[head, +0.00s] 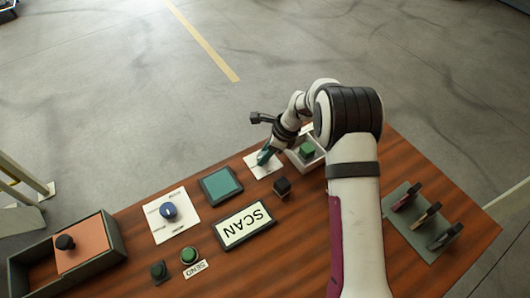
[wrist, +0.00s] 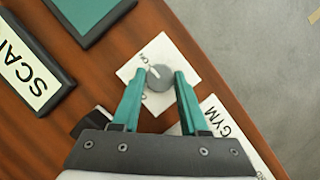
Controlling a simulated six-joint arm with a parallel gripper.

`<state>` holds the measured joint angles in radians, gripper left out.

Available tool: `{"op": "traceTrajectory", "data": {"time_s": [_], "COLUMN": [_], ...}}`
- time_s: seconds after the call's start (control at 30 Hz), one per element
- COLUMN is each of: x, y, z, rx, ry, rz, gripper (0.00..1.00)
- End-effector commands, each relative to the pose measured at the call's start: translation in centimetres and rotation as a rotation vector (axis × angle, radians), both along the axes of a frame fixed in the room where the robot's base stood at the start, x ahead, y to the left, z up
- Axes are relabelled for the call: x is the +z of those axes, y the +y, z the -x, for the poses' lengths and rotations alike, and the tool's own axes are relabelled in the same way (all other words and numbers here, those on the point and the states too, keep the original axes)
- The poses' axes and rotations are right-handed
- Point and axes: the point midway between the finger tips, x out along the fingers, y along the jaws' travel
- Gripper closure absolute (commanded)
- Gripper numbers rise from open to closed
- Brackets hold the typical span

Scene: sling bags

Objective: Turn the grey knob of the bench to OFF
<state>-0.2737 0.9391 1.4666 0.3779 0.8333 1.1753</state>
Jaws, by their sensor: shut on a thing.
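The grey knob (wrist: 160,78) stands on a small white plate (wrist: 128,73) near the bench's far edge. My gripper (wrist: 164,76) has its two teal fingers on either side of the knob and is shut on it. A light mark shows on the knob's upper left side in the wrist view. The lettering on the plate is partly covered and too small to read surely. In the head view my gripper (head: 265,157) is down at the white plate (head: 254,160), and the knob is hidden behind it.
A white tray with a green block (head: 307,149) stands just right of my gripper. A dark block (head: 282,187), a teal screen (head: 221,185) and a SCAN sign (head: 244,226) are nearer. A blue knob (head: 169,211) sits left; small sling bags (head: 424,213) lie on a rack at right.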

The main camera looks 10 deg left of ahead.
Motion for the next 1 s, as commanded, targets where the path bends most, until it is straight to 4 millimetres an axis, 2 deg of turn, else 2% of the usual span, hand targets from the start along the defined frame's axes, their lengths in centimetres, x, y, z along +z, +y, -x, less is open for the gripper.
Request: {"op": "traceTrajectory", "data": {"time_s": [0.03,0.1,0.47,0.67,1.0], "x": [0.02,0.02,0.06,0.04,0.02], "y": [-0.01,-0.01,0.01,0.03,0.08], "z": [0.0,0.01,-0.07,-0.15,-0.33], "rx": [0.0,0.0,0.045,0.169,0.486], "ry": [0.0,0.0,0.0,0.0,0.0], "rz": [0.0,0.0,-0.001,-0.001,0.0], "gripper": [0.9,1.0,1.0,1.0,1.0]}}
